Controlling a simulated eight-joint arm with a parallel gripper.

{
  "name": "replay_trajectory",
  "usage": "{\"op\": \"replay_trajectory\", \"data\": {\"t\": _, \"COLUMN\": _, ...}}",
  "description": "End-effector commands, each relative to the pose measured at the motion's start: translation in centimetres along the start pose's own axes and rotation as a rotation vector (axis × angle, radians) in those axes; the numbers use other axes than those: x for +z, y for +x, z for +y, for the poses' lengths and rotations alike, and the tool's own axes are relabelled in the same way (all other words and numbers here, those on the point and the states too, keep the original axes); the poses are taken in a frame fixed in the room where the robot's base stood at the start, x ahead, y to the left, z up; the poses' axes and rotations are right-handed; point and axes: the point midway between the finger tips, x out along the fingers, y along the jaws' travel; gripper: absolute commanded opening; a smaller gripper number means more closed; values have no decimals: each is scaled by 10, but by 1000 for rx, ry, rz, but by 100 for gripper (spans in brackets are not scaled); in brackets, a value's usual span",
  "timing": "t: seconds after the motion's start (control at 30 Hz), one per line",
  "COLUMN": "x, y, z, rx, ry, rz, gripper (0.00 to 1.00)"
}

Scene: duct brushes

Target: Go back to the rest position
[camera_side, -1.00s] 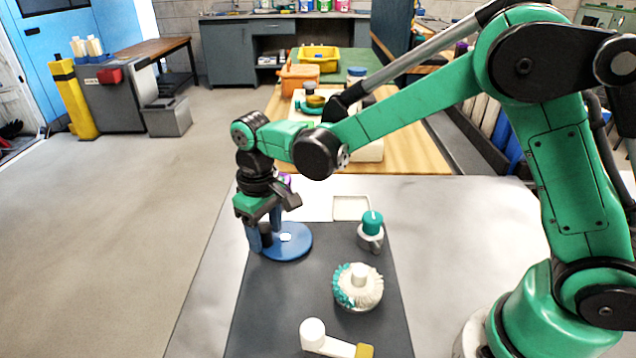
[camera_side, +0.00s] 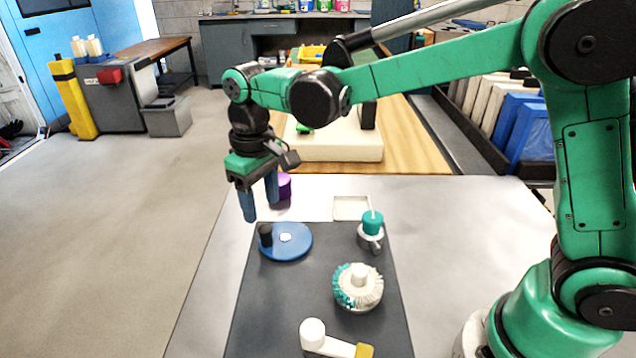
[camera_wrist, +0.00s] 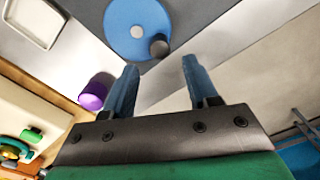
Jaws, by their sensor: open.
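My gripper (camera_side: 260,200) is open and empty, with its two blue fingers hanging above the far left part of the dark mat in the side view. In the wrist view its fingers (camera_wrist: 155,85) are spread apart with nothing between them. Below it lies a blue disc (camera_side: 294,243) with a white centre. A small black cylinder (camera_side: 265,235) stands on the disc near its left edge, apart from the fingers. The disc (camera_wrist: 125,12) and the black cylinder (camera_wrist: 159,46) also show beyond the fingertips in the wrist view.
A purple cylinder (camera_side: 285,187) stands behind the gripper. A teal-topped grey cup (camera_side: 371,232), a round bristled brush (camera_side: 357,290) and a white piece with a yellow end (camera_side: 330,342) stand to the right and nearer. A shallow white tray (camera_side: 351,208) lies behind the cup.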

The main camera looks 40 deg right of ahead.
Motion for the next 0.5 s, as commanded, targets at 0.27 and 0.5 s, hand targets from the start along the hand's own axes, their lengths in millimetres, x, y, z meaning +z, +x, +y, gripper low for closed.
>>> {"op": "replay_trajectory", "data": {"t": 0.27, "x": 0, "y": -10, "z": 0, "rx": 0, "ry": 0, "rz": 0, "gripper": 53}}
{"op": "replay_trajectory", "data": {"t": 0.5, "x": 1, "y": -11, "z": 1, "rx": 0, "ry": 3, "rz": 6, "gripper": 53}}
